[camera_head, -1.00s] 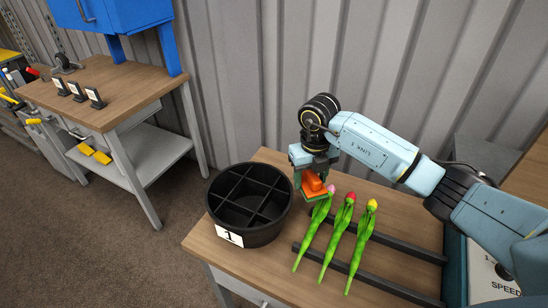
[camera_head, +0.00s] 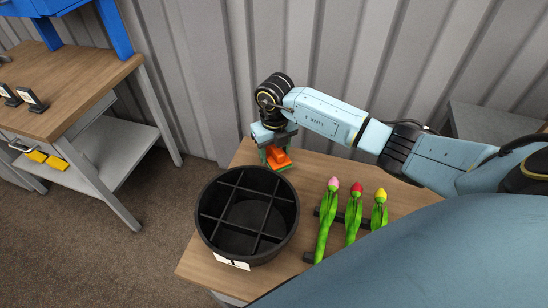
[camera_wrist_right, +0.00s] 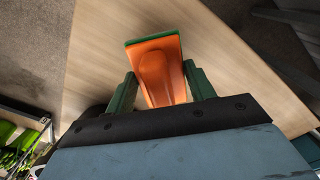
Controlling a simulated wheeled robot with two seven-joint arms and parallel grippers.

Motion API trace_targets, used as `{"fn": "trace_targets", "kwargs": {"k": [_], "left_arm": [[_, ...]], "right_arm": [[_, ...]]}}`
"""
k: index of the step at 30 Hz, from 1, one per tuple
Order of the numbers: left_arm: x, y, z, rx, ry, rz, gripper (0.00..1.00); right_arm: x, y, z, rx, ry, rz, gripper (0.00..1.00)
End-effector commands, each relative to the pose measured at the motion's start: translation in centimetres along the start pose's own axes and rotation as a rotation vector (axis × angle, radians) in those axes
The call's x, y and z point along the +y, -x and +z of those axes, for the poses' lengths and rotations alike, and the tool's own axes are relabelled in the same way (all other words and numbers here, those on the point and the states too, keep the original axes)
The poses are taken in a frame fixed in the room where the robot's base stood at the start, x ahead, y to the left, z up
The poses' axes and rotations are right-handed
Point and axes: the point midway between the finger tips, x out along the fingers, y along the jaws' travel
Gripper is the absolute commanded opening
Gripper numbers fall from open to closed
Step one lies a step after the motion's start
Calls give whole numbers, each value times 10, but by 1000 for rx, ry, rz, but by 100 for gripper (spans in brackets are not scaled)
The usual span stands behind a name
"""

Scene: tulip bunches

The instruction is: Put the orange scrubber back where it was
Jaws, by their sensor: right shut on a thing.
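The orange scrubber (camera_head: 279,158), with a green pad along its edge, is at the back left part of the wooden table (camera_head: 323,169), behind the black pot. My right gripper (camera_head: 274,148) is shut on it from above. In the right wrist view the scrubber (camera_wrist_right: 160,75) sits between the two green fingers (camera_wrist_right: 160,88), over bare wood. I cannot tell whether it touches the table top. My left gripper is not in view.
A round black pot (camera_head: 205,226) with empty compartments stands at the table's left. Pink (camera_head: 325,225), red (camera_head: 354,215) and yellow (camera_head: 380,210) tulips lie on dark rails to its right. A corrugated wall (camera_head: 200,60) rises behind. A workbench (camera_head: 75,90) stands left.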

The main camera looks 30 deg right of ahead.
Motion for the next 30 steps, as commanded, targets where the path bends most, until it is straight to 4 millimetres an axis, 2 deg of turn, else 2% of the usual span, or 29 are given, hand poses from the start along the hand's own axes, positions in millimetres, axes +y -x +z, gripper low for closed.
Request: {"fn": "trace_targets", "kwargs": {"k": [6, 10, 17, 18, 23, 30], "left_arm": [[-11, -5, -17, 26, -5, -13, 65], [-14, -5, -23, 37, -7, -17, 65], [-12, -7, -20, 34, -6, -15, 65], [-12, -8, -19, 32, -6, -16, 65], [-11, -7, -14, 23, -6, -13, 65], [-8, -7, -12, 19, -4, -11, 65]], "right_arm": [[0, -31, -1, 2, -1, 1, 33], [0, -32, 0, 0, 0, 0, 33], [0, -35, 0, 0, 0, -1, 33], [0, -36, 0, 0, 0, -1, 55], [0, -35, 0, 0, 0, -1, 76], [0, -35, 0, 0, 0, -1, 76]]}}
